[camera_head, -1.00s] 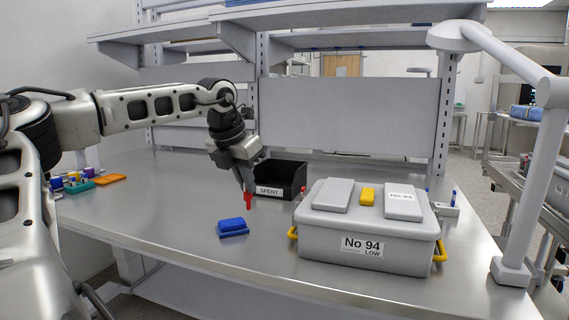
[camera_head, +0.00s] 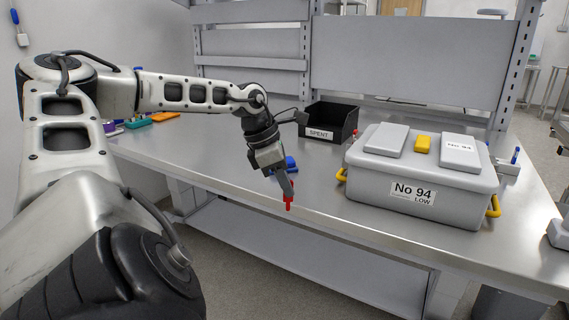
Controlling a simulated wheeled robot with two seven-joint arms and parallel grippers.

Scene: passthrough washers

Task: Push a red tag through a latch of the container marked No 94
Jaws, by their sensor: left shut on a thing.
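My left gripper (camera_head: 287,188) is shut on a red tag (camera_head: 288,200), which points down from the fingertips. They show at the front edge of the bench, left of the container. The grey container marked No 94 (camera_head: 380,208) stands on the bench at the right, with its lid on. Yellow latches or handles show at its left end (camera_head: 341,174) and right end (camera_head: 494,206). The tag is apart from the container. My right gripper is not in view.
A black bin marked SPENT (camera_head: 319,134) stands behind, left of the container. A blue block (camera_head: 291,163) lies partly hidden behind my left gripper. Coloured items and an orange piece (camera_head: 164,117) lie at the bench's far left. A shelf frame (camera_head: 400,60) rises at the back.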

